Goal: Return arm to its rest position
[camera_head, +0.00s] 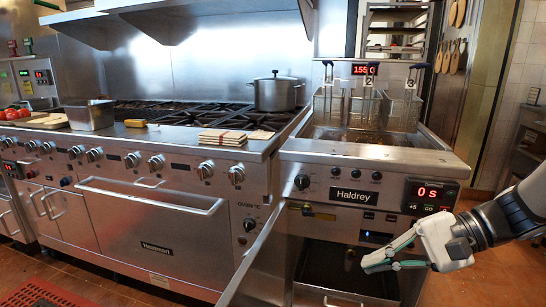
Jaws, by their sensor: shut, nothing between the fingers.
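My arm (510,212) enters from the right edge of the head view. My gripper (368,265) is white with teal-edged fingers, at the lower right, pointing left. Its fingers come together at the tips and hold nothing. It appears in front of the fryer's (345,152) lower front, over the dark opening under the control panel. I cannot tell how far it is from the fryer.
A fryer door (255,262) stands open to the gripper's left. Fryer baskets (340,107) sit above the oil well. To the left is a range (150,215) with a covered pot (277,92), a steel pan (90,115) and tomatoes (14,113). Floor (490,275) shows at right.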

